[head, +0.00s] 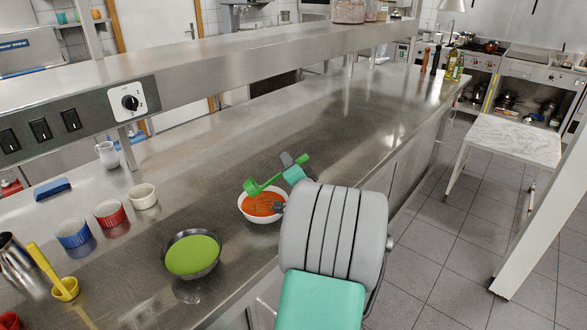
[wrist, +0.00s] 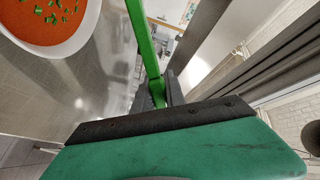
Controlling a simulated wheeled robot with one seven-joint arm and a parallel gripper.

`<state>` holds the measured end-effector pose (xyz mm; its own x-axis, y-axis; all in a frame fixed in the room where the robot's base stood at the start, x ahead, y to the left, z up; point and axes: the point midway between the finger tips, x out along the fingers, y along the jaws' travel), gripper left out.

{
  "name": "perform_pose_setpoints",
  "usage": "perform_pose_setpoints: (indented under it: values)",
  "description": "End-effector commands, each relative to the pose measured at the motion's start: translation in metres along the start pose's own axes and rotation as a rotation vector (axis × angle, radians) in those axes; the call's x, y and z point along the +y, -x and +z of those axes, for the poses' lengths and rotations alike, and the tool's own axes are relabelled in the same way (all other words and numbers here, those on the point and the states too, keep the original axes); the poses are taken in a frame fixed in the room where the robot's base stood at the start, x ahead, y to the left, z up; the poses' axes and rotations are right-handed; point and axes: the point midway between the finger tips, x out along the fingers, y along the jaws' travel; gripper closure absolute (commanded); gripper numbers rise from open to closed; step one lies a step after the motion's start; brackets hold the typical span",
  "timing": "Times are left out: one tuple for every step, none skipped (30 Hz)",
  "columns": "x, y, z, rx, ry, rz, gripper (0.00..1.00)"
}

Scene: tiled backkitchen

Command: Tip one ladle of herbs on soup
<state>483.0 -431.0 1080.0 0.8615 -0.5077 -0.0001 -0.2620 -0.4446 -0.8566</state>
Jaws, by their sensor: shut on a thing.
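A white bowl of orange-red soup (head: 263,205) stands on the steel counter. The soup also shows at the upper left of the wrist view (wrist: 40,30), with several green herb bits on its surface. My gripper (head: 292,168) is shut on the handle of a green ladle (head: 265,185). The ladle's head is over the far left rim of the soup bowl and appears tilted; its inside is hidden. The handle also shows in the wrist view (wrist: 139,35). A dark bowl (head: 166,262) with green contents, apparently the herbs, stands left of and nearer than the soup.
Blue, red and white ramekins (head: 110,214) stand to the left. A yellow ladle (head: 65,287) and a steel container (head: 17,258) are at the far left. A steel shelf (head: 200,72) runs above the counter's back.

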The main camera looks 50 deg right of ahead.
Motion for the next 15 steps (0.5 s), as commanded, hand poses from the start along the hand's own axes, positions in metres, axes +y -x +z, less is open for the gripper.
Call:
perform_pose_setpoints:
  values:
    - [-0.01,0.0,0.0,0.0,0.042,-0.005,1.0]
    - [-0.014,0.0,0.0,0.0,0.069,-0.005,1.0]
    - [-0.02,0.0,0.001,-0.001,0.104,-0.006,1.0]
    - [-0.023,0.0,0.001,0.0,0.132,-0.005,1.0]
    - [-0.028,0.0,0.001,0.0,0.159,-0.006,1.0]
    - [-0.033,0.0,0.001,0.001,0.194,-0.006,1.0]
    - [-0.037,0.0,0.001,0.001,0.221,-0.007,1.0]
    - [-0.041,0.0,0.001,0.001,0.248,-0.006,1.0]
    - [-0.047,0.0,0.002,0.0,0.284,-0.006,1.0]
    - [-0.051,0.0,0.002,0.001,0.31,-0.006,1.0]
    - [-0.055,0.0,0.002,0.001,0.338,-0.006,1.0]
    - [-0.06,0.0,0.002,0.001,0.373,-0.006,1.0]
    - [-0.065,0.0,0.002,0.001,0.4,-0.007,1.0]
    - [-0.069,0.0,0.002,0.001,0.426,-0.007,1.0]
    - [-0.074,0.0,0.005,0.0,0.46,-0.007,1.0]
